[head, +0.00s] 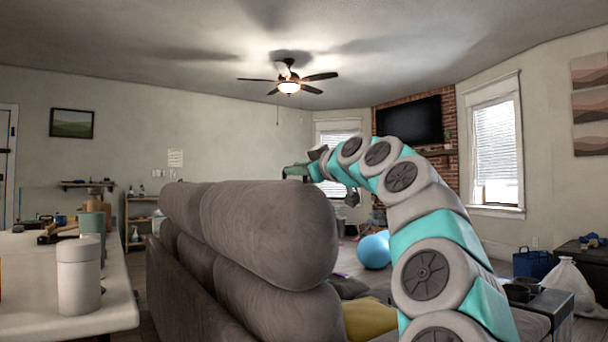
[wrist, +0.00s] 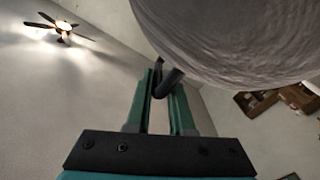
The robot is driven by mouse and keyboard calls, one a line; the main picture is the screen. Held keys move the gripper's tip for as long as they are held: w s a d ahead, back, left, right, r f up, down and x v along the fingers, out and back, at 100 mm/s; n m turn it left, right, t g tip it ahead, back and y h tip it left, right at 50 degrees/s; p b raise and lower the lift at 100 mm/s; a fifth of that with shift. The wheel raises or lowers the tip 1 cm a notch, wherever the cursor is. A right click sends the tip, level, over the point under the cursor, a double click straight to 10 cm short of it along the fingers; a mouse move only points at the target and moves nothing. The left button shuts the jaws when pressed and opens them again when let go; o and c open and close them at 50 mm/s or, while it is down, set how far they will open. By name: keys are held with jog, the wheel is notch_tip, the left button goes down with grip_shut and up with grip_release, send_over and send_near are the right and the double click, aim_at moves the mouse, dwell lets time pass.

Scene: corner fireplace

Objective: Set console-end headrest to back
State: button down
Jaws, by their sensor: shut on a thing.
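The sofa has plump grey-brown headrests along its back. The nearest headrest (head: 268,228) is large in the head view and stands upright; a farther one (head: 180,208) is beyond it. Which is the console-end one is not certain. My gripper (head: 294,171) shows just above the far side of the nearest headrest, its tips partly hidden. In the wrist view my gripper (wrist: 160,82) has its green fingers closed around a short dark bar (wrist: 170,82). A rounded grey cushion (wrist: 240,35) fills the upper right, close above the bar; whether they join is unclear.
A white table (head: 110,295) with a canister (head: 78,275) stands left of the sofa back. A dark console with cup holders (head: 537,300) is at the right.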

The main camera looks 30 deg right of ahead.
jog(key=shift+a+f, duration=0.15)
jog(key=shift+f, duration=0.05)
dwell(0.3)
jog(key=c, duration=0.9)
grip_release()
jog(key=shift+s, duration=0.2)
jog(key=s, duration=0.5)
jog(key=s+d, duration=0.1)
jog(key=s, duration=0.1)
jog(key=shift+s, duration=0.25)
